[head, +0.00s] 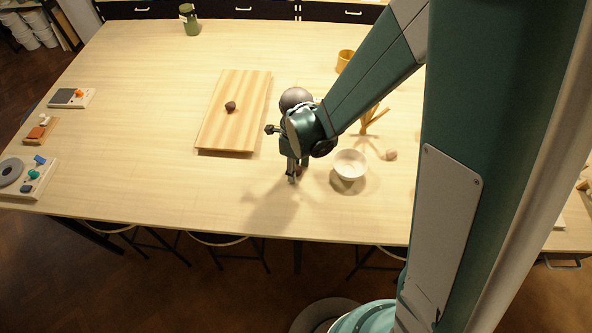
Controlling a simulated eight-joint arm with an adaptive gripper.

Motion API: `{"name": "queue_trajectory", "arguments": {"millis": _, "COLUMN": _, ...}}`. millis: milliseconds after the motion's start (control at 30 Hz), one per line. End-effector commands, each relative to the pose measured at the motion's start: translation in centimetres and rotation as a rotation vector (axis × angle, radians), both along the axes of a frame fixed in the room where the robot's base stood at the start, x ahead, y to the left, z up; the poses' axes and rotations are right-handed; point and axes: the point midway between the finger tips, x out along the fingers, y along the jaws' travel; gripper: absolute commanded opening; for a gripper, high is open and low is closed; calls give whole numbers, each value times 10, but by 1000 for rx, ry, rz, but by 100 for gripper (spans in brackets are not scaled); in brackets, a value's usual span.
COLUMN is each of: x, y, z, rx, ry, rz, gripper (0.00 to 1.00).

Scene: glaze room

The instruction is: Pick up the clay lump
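A small dark reddish-brown lump (231,107), which looks like the clay lump, lies on a striped wooden board (248,126) left of my gripper. A small pale pinkish-tan lump (391,155) lies on the table right of the white bowl; I cannot tell if it is clay too. My gripper (292,180) points down over the table, between the board and the bowl, apart from both lumps. Its fingers are small and partly hidden by my wrist, so I cannot tell whether they are open.
A white bowl (349,166) stands close right of my gripper. A wooden holder (372,120) and a tan cup (345,60) are behind it, near my arm. A green jug (189,20) stands at the back. Devices (27,176) line the left edge. The table's left middle is clear.

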Motion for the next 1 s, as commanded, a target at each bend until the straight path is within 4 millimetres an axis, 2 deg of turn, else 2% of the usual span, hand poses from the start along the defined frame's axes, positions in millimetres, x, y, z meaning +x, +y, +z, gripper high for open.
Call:
{"name": "queue_trajectory", "arguments": {"millis": 467, "x": 0, "y": 0, "z": 0, "rx": 0, "ry": 0, "rz": 0, "gripper": 40}}
{"name": "queue_trajectory", "arguments": {"millis": 500, "x": 0, "y": 0, "z": 0, "rx": 0, "ry": 0, "rz": 0, "gripper": 39}}
{"name": "queue_trajectory", "arguments": {"millis": 733, "x": 0, "y": 0, "z": 0, "rx": 0, "ry": 0, "rz": 0, "gripper": 10}}
{"name": "queue_trajectory", "arguments": {"millis": 1000, "x": 0, "y": 0, "z": 0, "rx": 0, "ry": 0, "rz": 0, "gripper": 10}}
